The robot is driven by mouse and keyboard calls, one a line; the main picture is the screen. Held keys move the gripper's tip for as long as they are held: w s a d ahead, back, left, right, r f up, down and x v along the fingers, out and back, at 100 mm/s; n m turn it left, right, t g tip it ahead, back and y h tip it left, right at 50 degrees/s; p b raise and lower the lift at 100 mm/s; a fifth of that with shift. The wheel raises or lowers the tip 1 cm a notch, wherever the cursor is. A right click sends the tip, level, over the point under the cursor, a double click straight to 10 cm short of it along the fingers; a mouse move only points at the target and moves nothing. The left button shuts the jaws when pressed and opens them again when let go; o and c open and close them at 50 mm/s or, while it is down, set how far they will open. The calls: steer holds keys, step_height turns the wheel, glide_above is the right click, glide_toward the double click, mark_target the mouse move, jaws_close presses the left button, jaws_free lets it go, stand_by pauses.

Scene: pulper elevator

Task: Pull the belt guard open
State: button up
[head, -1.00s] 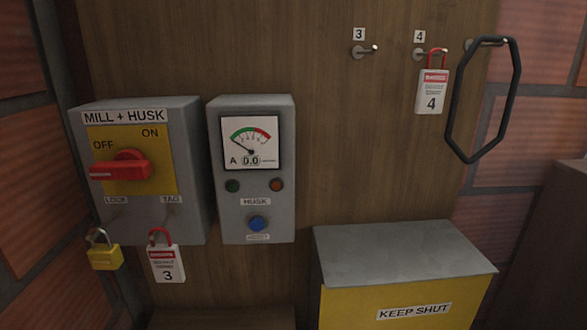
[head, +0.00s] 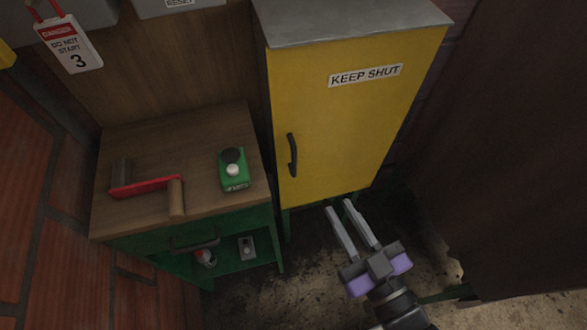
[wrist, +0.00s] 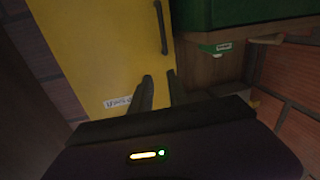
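The belt guard (head: 345,120) is a tall yellow cabinet door with a "KEEP SHUT" label and a grey top. It looks shut in the head view. Its black bar handle (head: 292,155) is upright near the door's left edge. My gripper (head: 346,207) is open and empty, below and to the right of the handle, apart from it. In the wrist view, the yellow guard (wrist: 100,50) appears upside down, with the handle (wrist: 161,27) above the fingertips (wrist: 163,80).
A wooden-topped green bench (head: 140,215) stands left of the guard. A red-framed tool (head: 147,187) and a green device (head: 233,170) lie on it. Its open shelf holds small items. A dark panel (head: 500,150) stands at the right, with bare floor between.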

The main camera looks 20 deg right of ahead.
steer(key=b, duration=0.2)
glide_toward(295, 168)
step_height(295, 168, up, 3)
steer(key=w, duration=0.2)
steer(key=shift+y, duration=0.3)
steer(key=w+f, duration=0.1)
steer(key=w, duration=0.2)
steer(key=w+p, duration=0.1)
steer(key=w, duration=0.1)
steer(key=w+a+f, duration=0.1)
steer(key=w, duration=0.2)
steer(key=shift+w+a+f, duration=0.1)
steer(key=shift+w+f, duration=0.2)
steer(key=shift+w, duration=0.05)
jaws_close()
